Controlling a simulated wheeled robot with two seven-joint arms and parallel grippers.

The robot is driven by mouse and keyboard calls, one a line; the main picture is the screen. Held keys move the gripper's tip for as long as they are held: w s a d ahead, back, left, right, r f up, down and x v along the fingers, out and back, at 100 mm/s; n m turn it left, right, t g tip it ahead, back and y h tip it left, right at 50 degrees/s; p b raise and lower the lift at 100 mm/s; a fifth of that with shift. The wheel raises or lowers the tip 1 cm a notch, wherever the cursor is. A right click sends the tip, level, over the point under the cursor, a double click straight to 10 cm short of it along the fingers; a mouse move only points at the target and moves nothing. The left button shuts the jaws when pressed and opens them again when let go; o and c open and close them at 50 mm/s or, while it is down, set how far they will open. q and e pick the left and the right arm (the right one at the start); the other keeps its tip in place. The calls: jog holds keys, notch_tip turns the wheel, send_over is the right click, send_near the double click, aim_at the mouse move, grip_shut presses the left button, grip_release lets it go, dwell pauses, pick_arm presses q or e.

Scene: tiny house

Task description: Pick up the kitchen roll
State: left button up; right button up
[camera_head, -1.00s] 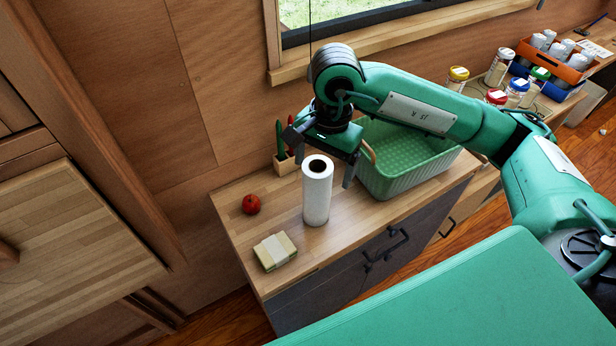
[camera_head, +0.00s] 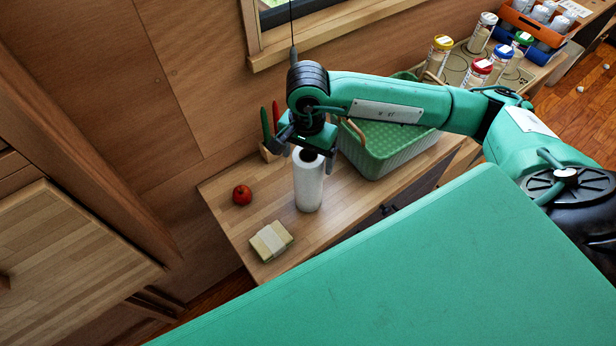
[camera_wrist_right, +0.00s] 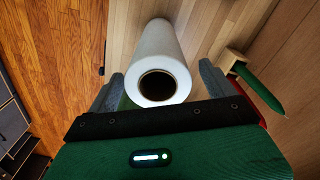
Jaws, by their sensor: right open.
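The white kitchen roll (camera_head: 308,187) stands upright on the wooden counter in the head view. My right gripper (camera_head: 304,160) is over the top of the roll, fingers pointing down. In the right wrist view the roll (camera_wrist_right: 158,58) shows its dark core, with one finger of my open right gripper (camera_wrist_right: 164,84) on each side of it. I cannot tell whether either finger touches the roll. My left gripper is not in view.
A red tomato (camera_head: 242,194) and a wrapped pale block (camera_head: 271,241) lie left of the roll. A green basket (camera_head: 395,158) stands right of it. A small wooden holder with green and red items (camera_head: 268,132) is behind. Jars (camera_head: 474,75) stand farther right.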

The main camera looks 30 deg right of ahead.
aim_at(308, 181)
jog(key=shift+s+f+p, duration=0.15)
jog(key=shift+f+p, duration=0.6)
jog(key=shift+f, duration=0.05)
notch_tip(308, 181, down, 2)
jog(key=shift+f+p, duration=0.2)
jog(key=shift+p, duration=0.2)
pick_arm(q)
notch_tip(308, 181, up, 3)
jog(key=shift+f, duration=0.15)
pick_arm(e)
jog(key=shift+f, duration=0.4)
jog(key=shift+d, duration=0.1)
jog(key=c, duration=1.4)
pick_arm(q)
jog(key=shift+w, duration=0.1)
